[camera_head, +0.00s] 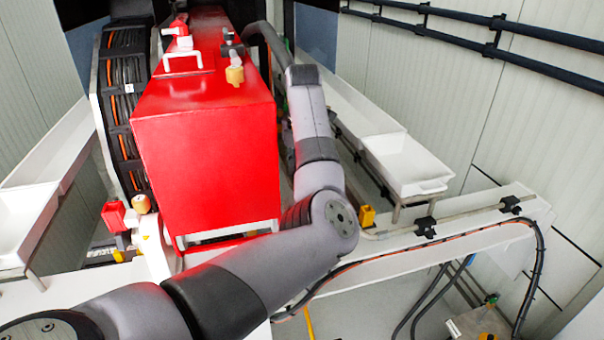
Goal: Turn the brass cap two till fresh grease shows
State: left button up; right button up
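A tan, brass-like cap (235,75) stands on the top of the red housing (205,150), near its right edge. A second tan cap (141,204) sits lower down, left of the housing and beside a small red block (114,215). I cannot read any number on either cap, and I cannot make out grease on them. My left arm comes in from the lower left, bends at an elbow right of the housing and runs up along the housing's right side. I cannot make out its gripper fingers. My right arm and gripper do not show.
A white handle (183,60) and small fittings (229,42) stand near the cap on the housing. A ribbed black drum (125,100) is on its left. White troughs (402,165) and a beam (430,245) with an orange-and-black cable lie right. Dark rails run along the wall.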

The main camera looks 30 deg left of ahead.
pick_arm(q)
jog(key=shift+w+a+f, duration=0.1)
jog(key=shift+w+f, duration=0.1)
jog(key=shift+f, duration=0.35)
jog(key=shift+s+r, duration=0.1)
jog(key=shift+s, duration=0.05)
jog(key=shift+c, duration=1.4)
jog(key=c, duration=0.9)
jog(key=shift+m, duration=0.3)
